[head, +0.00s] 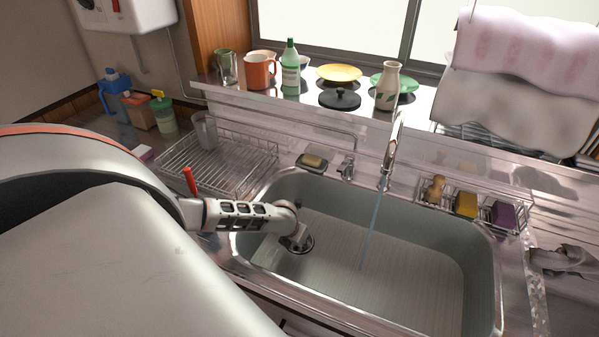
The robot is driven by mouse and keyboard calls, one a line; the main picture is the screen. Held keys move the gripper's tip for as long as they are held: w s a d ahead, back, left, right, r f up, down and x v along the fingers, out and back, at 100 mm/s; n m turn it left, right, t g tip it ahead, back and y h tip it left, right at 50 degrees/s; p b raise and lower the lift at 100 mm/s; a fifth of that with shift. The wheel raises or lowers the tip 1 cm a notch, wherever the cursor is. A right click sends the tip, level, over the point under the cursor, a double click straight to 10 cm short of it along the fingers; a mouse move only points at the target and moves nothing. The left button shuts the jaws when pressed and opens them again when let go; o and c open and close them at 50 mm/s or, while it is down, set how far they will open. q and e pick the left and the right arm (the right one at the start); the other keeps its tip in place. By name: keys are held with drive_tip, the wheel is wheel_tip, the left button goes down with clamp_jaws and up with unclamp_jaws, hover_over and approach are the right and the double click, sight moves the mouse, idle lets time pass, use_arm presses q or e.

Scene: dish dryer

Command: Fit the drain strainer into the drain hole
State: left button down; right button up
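The drain hole (304,249) shows as a dark round opening with a metallic ring, at the left of the sink floor. My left gripper (297,236) reaches into the sink from the left, and its tip is over the drain hole in this view. It covers part of the hole. I cannot tell whether its fingers are open or shut, or whether it holds anything. I cannot make out the drain strainer as a separate thing; the gripper may hide it.
Water (372,226) runs from the faucet (391,150) into the grey sink (455,235). A wire dish rack (230,155) stands behind my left arm. A rack with sponges (466,204) lines the sink's back right edge.

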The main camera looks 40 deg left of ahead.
use_arm(q)
drive_tip(key=c, duration=2)
unclamp_jaws()
use_arm(e)
drive_tip(key=shift+d+f, duration=0.1)
use_arm(q)
drive_tip(key=shift+f, duration=0.1)
use_arm(e)
drive_tip(key=shift+f, duration=0.15)
use_arm(q)
drive_tip(key=shift+f+b, duration=0.2)
drive_tip(key=shift+b, duration=0.2)
drive_tip(key=p+v, duration=0.1)
drive_tip(key=v, duration=0.1)
drive_tip(key=shift+s+a+r, duration=0.1)
drive_tip(key=shift+r, duration=0.3)
drive_tip(key=v, duration=0.4)
drive_tip(key=shift+s, duration=0.35)
drive_tip(key=shift+s+r, duration=0.25)
drive_tip(key=shift+r, duration=0.2)
use_arm(e)
drive_tip(key=shift+s+d, duration=0.2)
drive_tip(key=shift+d, duration=0.2)
drive_tip(key=shift+a, duration=0.1)
